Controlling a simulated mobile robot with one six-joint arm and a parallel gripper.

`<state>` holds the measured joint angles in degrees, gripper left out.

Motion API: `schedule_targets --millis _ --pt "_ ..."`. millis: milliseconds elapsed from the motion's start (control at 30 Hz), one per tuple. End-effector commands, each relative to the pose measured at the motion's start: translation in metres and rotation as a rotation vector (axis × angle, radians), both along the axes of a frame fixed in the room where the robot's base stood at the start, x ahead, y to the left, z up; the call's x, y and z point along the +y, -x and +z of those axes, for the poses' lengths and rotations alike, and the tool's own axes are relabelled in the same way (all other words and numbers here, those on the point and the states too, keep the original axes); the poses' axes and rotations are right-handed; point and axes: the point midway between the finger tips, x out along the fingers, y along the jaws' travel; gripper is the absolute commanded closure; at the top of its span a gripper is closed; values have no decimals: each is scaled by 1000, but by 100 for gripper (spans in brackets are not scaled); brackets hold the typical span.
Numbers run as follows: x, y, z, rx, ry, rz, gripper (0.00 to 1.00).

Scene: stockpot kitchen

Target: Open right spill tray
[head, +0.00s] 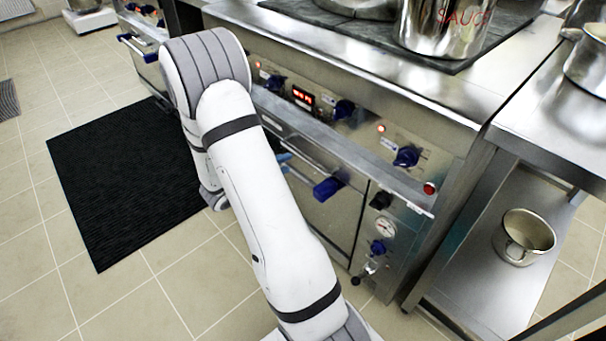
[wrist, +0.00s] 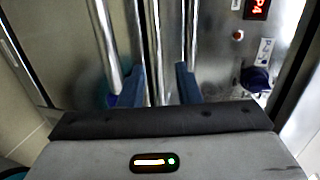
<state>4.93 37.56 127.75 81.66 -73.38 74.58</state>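The right spill tray cannot be picked out for certain. A long steel lip (head: 345,158) runs under the control panel of the steel range in the head view. In the wrist view, shiny steel edges (wrist: 156,50) pass between and beside the blue fingers of my gripper (wrist: 158,86). The fingers stand apart, one on each side of an edge; I cannot tell whether they touch it. In the head view my arm hides most of the gripper.
The oven handle (head: 328,188) with a blue end sticks out below the lip. Blue knobs (head: 407,156) line the panel. A sauce pot (head: 440,28) stands on top. A steel side table (head: 540,105) is at right. A black mat (head: 125,180) lies on the floor.

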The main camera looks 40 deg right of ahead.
Motion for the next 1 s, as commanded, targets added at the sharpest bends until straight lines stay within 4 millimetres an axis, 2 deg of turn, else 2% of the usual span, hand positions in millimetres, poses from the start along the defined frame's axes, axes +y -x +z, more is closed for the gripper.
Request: schedule_targets --millis 33,167,500,600,733,1000 --pt "-2 5 -9 -4 20 -29 70" --pt "-12 10 -12 -15 42 -62 70" --pt "-63 6 -22 -14 41 -61 70" --pt "-73 5 -24 -15 41 -58 70" --pt "-79 4 -24 -14 40 -56 70" --pt "-79 4 -24 -12 40 -54 71"
